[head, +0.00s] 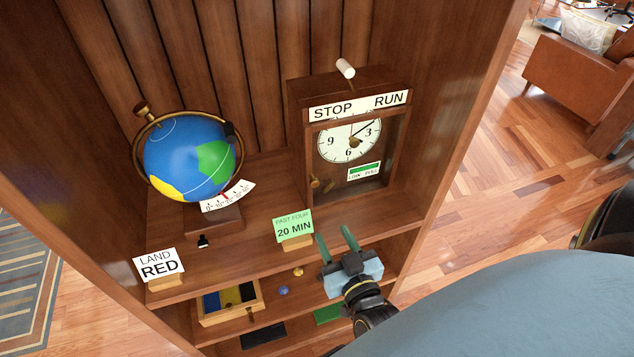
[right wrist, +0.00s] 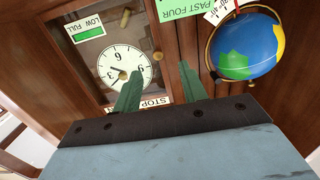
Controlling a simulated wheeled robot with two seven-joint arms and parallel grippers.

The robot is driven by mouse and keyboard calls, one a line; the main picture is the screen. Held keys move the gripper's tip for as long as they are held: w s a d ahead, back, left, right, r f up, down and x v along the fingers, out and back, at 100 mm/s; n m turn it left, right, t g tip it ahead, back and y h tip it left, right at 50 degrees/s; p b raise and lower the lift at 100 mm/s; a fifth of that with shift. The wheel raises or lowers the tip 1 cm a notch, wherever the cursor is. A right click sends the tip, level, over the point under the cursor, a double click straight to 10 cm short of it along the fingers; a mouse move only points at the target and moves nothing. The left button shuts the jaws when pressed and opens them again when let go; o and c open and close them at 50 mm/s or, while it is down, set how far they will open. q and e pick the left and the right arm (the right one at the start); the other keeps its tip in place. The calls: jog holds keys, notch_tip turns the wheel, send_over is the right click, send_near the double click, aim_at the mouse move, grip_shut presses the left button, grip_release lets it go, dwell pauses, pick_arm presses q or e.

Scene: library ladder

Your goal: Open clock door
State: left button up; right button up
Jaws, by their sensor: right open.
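The clock (head: 300,95) is a wooden case on the upper shelf, with a white dial (head: 348,142) behind a framed door (head: 397,150). The door looks closed, and a small brass knob (head: 315,183) sits on its left side. My right gripper (head: 335,237) is open and empty, in front of and below the clock, apart from the door. In the right wrist view the clock appears upside down, with its dial (right wrist: 124,66) beyond the open fingers (right wrist: 160,75). My left gripper is not in view.
A globe (head: 188,158) stands left of the clock. A green "20 MIN" card (head: 293,226) stands near the shelf edge, close to my right gripper. A "RED" card (head: 159,265) is farther left. A white-tipped lever (head: 345,68) tops the clock. An open tray (head: 258,300) sits below.

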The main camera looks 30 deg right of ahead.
aim_at(316, 184)
jog(key=shift+h, duration=0.4)
jog(key=r+x, duration=0.1)
jog(key=x, duration=0.8)
jog(key=r+p+x, duration=0.1)
jog(key=x, duration=0.3)
jog(key=shift+w+d+r, duration=0.25)
jog(key=shift+d+r, duration=0.05)
jog(key=shift+c, duration=0.4)
grip_shut()
